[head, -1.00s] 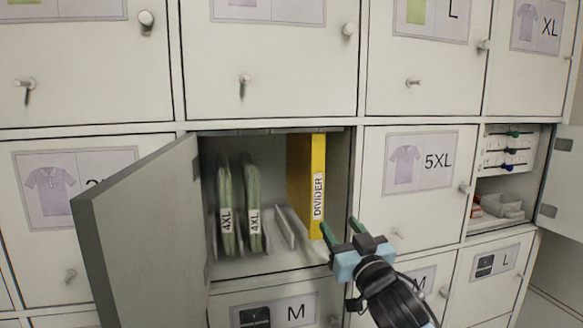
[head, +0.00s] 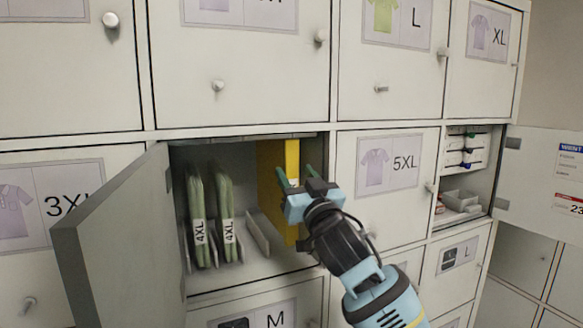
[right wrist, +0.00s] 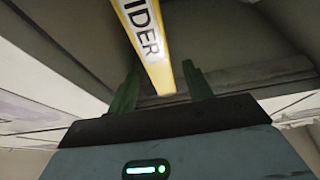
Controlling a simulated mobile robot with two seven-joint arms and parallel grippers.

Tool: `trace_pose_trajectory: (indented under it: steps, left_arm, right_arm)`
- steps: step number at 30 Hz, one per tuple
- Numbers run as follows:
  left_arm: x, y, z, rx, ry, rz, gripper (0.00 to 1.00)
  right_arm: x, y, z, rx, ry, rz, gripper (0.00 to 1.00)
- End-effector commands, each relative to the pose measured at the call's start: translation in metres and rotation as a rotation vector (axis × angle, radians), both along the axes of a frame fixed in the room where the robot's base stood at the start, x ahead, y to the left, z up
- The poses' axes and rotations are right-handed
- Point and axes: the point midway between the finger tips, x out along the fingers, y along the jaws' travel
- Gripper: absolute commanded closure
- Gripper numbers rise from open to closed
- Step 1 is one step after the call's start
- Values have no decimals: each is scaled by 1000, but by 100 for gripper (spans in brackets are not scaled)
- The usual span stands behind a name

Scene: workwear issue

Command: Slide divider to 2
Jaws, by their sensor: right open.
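The yellow divider (head: 291,158) stands upright in the open locker compartment, toward its right side. Its lettered front edge also shows in the right wrist view (right wrist: 147,45). My right gripper (head: 296,178) is open at the compartment's mouth, in front of the divider and hiding part of it. In the right wrist view its two green fingers (right wrist: 158,85) are apart, with the divider's edge between them in the picture. I cannot tell whether they touch it. No number 2 slot mark is visible. My left gripper is not in view.
Two green packs labelled 4XL (head: 212,220) stand left of the divider, with low slot ribs (head: 257,234) between. The compartment's grey door (head: 122,240) is swung open to the left. A closed 5XL door (head: 388,165) is to the right. Another open compartment (head: 462,190) lies farther right.

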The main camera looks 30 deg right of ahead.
Motion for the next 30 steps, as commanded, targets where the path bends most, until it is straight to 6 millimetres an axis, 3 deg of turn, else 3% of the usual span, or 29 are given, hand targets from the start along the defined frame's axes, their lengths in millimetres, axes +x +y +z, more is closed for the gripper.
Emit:
trace_pose_trajectory:
  steps: [9,20,30]
  left_arm:
    - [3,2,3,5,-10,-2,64]
    - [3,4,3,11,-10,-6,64]
    - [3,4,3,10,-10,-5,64]
  right_arm:
    - [29,-2,12,0,0,-1,49]
    - [32,-2,13,0,1,0,49]
    - [32,-2,13,0,1,0,92]
